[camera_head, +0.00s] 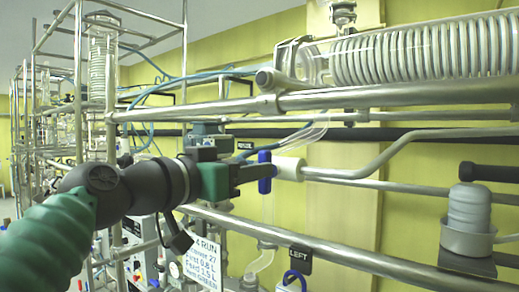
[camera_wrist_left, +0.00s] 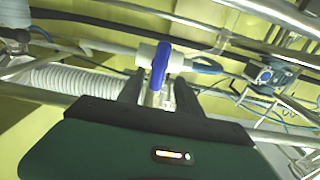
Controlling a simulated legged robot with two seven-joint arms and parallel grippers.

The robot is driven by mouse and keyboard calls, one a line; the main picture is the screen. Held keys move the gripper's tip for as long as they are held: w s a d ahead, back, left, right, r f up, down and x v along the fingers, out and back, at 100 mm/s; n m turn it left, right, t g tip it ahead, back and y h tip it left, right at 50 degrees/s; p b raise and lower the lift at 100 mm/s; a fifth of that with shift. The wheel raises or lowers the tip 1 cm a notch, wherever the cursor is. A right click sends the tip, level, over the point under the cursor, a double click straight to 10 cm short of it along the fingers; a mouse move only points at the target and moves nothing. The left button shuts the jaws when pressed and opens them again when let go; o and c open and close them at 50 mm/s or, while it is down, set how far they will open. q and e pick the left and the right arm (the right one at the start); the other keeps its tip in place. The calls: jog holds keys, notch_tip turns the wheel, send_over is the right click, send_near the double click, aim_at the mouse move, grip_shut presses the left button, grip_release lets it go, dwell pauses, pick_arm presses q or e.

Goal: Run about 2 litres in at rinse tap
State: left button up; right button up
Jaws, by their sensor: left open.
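A tap with a blue handle (camera_head: 265,172) and a white body (camera_head: 289,167) sits on a metal pipe in the middle of the head view. No readable label marks it as the rinse tap. My left gripper (camera_head: 257,168) reaches it from the left, its dark fingers at the handle. In the left wrist view the blue handle (camera_wrist_left: 160,66) stands upright between and just beyond the two open fingers (camera_wrist_left: 158,92). I cannot tell whether they touch it. Clear tubing (camera_head: 267,215) hangs below the tap. My right gripper is not in view.
A coiled glass condenser (camera_head: 420,55) and steel rails (camera_head: 400,97) run above. A lower rail carries a LEFT sign (camera_head: 300,254); a printed card (camera_head: 200,260) hangs beside it. A grey ribbed fitting (camera_head: 468,208) stands at right. Blue hoses and frames crowd the left.

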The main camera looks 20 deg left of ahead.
pick_arm(q)
jog(key=x, duration=0.2)
jog(key=shift+w+d+p, duration=0.15)
jog(key=shift+w+p, duration=0.1)
jog(key=shift+p, duration=0.15)
jog(key=shift+d, duration=0.25)
jog(key=shift+c, duration=0.3)
jog(key=shift+w+d, duration=0.15)
jog(key=shift+c, duration=1.1)
jog(key=shift+w, duration=0.15)
jog(key=c, duration=0.5)
jog(key=shift+a+f, duration=0.1)
jog(key=shift+a, duration=0.15)
grip_shut()
